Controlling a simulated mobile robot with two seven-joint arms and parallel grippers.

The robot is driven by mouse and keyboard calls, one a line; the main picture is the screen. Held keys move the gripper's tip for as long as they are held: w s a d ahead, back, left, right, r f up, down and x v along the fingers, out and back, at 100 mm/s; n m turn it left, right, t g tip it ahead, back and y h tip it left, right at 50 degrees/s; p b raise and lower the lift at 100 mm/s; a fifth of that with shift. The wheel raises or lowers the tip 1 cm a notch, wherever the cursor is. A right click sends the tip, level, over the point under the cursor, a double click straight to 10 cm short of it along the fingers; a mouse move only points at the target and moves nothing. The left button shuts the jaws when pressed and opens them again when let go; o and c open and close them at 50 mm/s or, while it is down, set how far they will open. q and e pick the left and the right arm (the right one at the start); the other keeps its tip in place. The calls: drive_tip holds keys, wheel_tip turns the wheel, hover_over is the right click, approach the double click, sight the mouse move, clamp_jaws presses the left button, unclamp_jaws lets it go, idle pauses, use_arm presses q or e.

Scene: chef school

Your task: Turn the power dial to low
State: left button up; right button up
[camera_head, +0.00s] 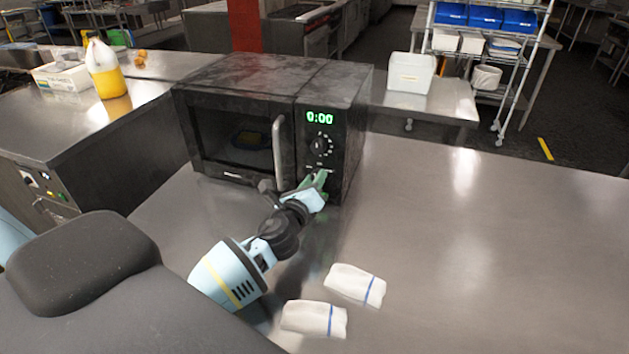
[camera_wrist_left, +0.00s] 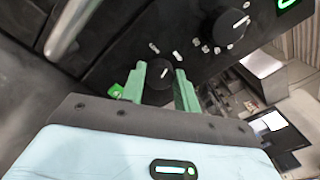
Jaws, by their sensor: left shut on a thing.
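A black microwave (camera_head: 240,85) stands on the steel counter with its door shut and its green display (camera_head: 320,117) reading 0:00. Its panel has an upper dial (camera_head: 319,146) and a lower dial; the labels are too small to tell. My left gripper (camera_head: 318,184) is at the lower dial, which it mostly hides in the head view. In the left wrist view, the green fingers of the left gripper (camera_wrist_left: 160,85) are shut around the lower dial (camera_wrist_left: 158,80), one on each side. The upper dial (camera_wrist_left: 226,26) is clear of the fingers. My right gripper is not in view.
The microwave's door handle (camera_head: 279,152) is just left of the panel. Two folded white cloths (camera_head: 355,285) lie on the counter in front. The counter to the right is clear. A bottle of yellow liquid (camera_head: 106,75) and a white tub (camera_head: 410,72) stand farther back.

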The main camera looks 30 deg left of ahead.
use_arm(q)
drive_tip(key=shift+f+n+b, duration=0.15)
drive_tip(key=shift+n+b, duration=0.25)
drive_tip(key=shift+n, duration=3.5)
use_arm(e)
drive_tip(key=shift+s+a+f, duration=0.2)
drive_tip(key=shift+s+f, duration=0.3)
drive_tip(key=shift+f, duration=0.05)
use_arm(q)
drive_tip(key=o, duration=1)
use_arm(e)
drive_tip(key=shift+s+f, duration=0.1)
use_arm(q)
drive_tip(key=shift+s+d+f+b, duration=0.1)
drive_tip(key=shift+s+d, duration=0.15)
drive_tip(key=shift+s, duration=1.05)
drive_tip(key=shift+s+d+b, duration=0.1)
drive_tip(key=shift+s+d, duration=0.2)
drive_tip(key=shift+s, duration=0.95)
drive_tip(key=shift+s+d+f+b, duration=0.1)
drive_tip(key=shift+s+d, duration=0.15)
drive_tip(key=shift+s, duration=1.05)
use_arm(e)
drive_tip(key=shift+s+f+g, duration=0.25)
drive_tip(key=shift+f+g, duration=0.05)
